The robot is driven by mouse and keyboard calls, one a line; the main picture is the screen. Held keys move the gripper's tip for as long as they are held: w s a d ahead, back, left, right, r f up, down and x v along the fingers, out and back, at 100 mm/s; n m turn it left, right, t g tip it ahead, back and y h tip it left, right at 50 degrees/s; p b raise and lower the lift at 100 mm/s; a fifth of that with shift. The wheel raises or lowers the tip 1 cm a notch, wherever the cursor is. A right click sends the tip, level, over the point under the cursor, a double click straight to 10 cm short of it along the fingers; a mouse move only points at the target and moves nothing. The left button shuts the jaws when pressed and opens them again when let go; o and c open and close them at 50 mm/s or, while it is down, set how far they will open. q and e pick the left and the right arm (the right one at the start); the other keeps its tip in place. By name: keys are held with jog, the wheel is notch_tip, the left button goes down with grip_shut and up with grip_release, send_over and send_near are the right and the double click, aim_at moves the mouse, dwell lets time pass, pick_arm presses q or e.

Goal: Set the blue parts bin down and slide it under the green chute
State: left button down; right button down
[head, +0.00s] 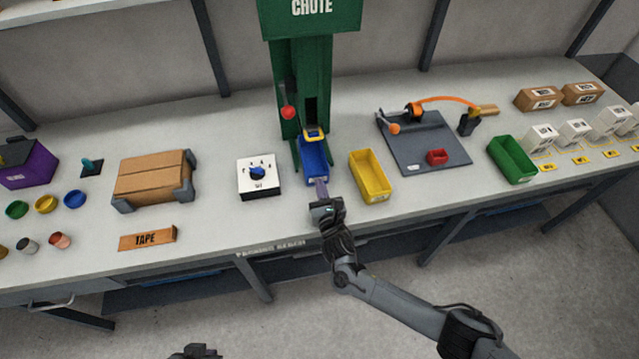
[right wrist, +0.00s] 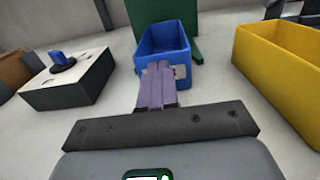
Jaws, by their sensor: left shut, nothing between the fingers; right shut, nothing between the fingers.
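The blue parts bin (head: 314,166) stands upright on the bench at the foot of the green chute (head: 304,60), its far end close to the chute's opening. It also shows in the right wrist view (right wrist: 164,42), with the green chute base behind it. My right gripper (head: 321,183) is shut and empty, its fingertips (right wrist: 158,68) at the bin's near end wall. They look to be touching it or very close. My left gripper (head: 195,351) is at the bottom edge of the head view, away from the bench, shut and partly cut off.
A white box with a blue knob (head: 258,177) stands left of the blue bin, and a yellow bin (head: 371,176) stands close on its right. A red-knobbed lever (head: 288,112) sticks out at the chute's left side. Bare bench lies in front of the white box.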

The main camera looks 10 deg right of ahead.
jog(key=s+p, duration=0.2)
jog(key=s, duration=0.1)
jog(key=shift+d+r, duration=0.1)
jog(key=shift+r, duration=0.2)
jog(key=s+d+f+m+g+h+p, duration=0.1)
jog(key=s+f+m+g, duration=0.3)
jog(key=s, duration=0.8)
jog(key=s+d+f+m+g+h+p, duration=0.1)
jog(key=s+f+m, duration=0.3)
jog(key=s, duration=0.8)
jog(key=s+d+r+m+g+y, duration=0.1)
jog(key=s+d+r+m+g, duration=0.5)
jog(key=m, duration=0.7)
jog(key=s+d+r+m+g, duration=0.3)
jog(key=s+d+r+m, duration=0.4)
jog(key=m, duration=0.6)
notch_tip(320, 180, up, 25)
jog(key=a+p, duration=0.1)
jog(key=p, duration=2.4)
jog(key=shift+s+a+m+p, duration=0.3)
jog(key=shift+a+m, duration=0.1)
